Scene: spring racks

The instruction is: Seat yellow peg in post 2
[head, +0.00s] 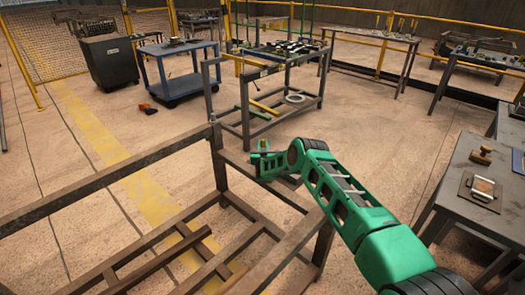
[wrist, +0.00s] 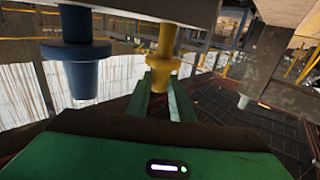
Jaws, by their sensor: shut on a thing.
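The yellow peg (wrist: 163,55) stands between the two green fingertips of my gripper (wrist: 162,88) in the wrist view. The fingers are shut on its lower, narrower part. In the head view my gripper (head: 265,160) is beside the dark metal frame; the yellow peg cannot be made out there. I cannot tell which post is post 2, or whether the peg is seated.
A dark metal frame (head: 110,172) fills the near left. A workbench with parts (head: 285,52) stands behind my gripper, and a grey table (head: 460,185) is at right. A blue cart (head: 178,70) is at back left.

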